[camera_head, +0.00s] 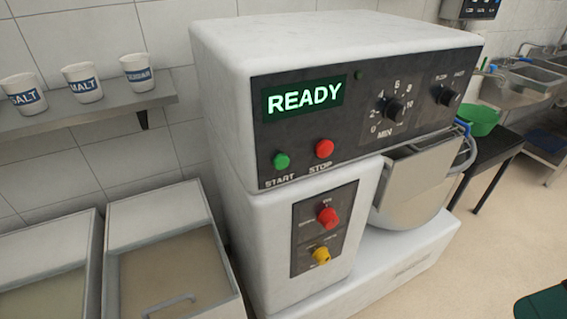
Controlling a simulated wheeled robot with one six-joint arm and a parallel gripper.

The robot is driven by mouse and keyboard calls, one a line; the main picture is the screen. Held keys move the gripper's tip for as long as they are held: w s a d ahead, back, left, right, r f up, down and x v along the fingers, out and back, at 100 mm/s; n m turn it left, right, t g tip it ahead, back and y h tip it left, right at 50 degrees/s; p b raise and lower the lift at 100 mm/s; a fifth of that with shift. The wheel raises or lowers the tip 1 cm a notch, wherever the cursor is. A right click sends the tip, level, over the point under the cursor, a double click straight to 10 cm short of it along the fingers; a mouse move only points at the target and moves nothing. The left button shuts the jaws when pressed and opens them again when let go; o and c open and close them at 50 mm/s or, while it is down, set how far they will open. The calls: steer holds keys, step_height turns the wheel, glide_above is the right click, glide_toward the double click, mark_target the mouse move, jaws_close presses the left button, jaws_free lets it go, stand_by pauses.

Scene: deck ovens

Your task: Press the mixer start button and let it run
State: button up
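The mixer (228,75) is a large white machine in the middle of the head view. Its dark front panel has a lit green display (304,98) that reads READY. The green start button (282,161) sits at the panel's lower left, above the label START. The red stop button (324,149) is just to its right. A timer dial (395,111) marked MIN and another knob (446,96) are further right. The metal bowl (415,186) hangs below the panel on the right. My gripper is not in view.
A lower panel on the mixer carries a red knob (328,217) and a yellow knob (321,255). Two bins, one with a handle (172,303), stand at left below a shelf (95,122) with labelled cups (82,83). A green bowl (480,120) rests on a dark table at right.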

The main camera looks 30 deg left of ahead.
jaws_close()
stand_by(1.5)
